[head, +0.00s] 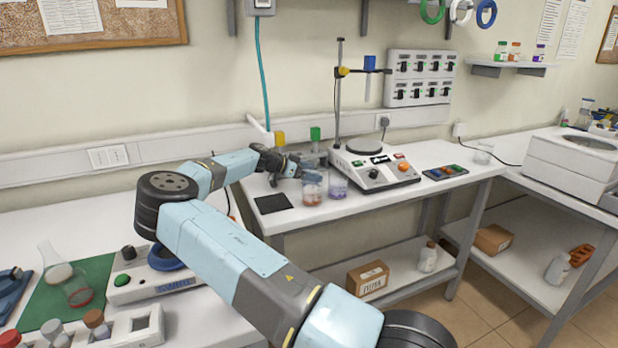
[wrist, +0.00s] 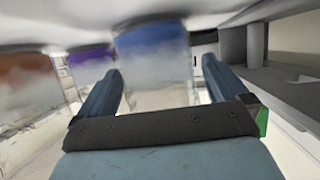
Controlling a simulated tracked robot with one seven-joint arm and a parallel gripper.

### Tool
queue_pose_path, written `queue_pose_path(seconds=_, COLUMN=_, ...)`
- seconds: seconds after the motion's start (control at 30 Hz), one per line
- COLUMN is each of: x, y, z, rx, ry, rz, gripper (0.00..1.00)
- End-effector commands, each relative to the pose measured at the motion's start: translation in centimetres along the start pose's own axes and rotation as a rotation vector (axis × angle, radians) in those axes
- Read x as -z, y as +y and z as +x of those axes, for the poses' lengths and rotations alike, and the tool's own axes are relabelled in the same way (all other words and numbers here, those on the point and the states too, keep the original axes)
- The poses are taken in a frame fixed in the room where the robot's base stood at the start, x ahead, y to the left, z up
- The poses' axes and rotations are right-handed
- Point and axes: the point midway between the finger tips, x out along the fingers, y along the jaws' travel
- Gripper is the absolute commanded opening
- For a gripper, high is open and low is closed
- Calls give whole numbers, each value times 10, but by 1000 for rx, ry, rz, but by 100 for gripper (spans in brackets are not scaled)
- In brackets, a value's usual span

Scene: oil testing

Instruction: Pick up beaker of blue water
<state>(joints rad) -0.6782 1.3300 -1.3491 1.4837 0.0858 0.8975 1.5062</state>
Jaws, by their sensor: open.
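In the wrist view my gripper (wrist: 160,66) is open, with one finger on each side of a clear glass beaker of blue water (wrist: 153,42). The beaker appears between or just beyond the fingertips; I cannot tell whether either touches it. This view looks upside down, with the white bench top above. In the head view my gripper (head: 288,168) is low over the back bench, left of the other beakers.
A beaker of orange-red liquid (head: 311,188) and a beaker of purple liquid (head: 337,184) stand close to the right of my gripper. A hotplate stirrer (head: 374,166) with a stand is farther right. A dark flat pad (head: 273,203) lies near the bench's front edge.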

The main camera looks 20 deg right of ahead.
Motion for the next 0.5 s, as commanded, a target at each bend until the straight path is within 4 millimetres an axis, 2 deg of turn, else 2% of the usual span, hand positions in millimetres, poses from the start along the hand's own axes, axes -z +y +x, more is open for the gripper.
queue_pose_path(seconds=0.13, x=0, y=0, z=0, rx=0, ry=0, rz=0, gripper=98)
queue_pose_path(seconds=0.5, x=0, y=0, z=0, rx=0, ry=0, rz=0, gripper=63)
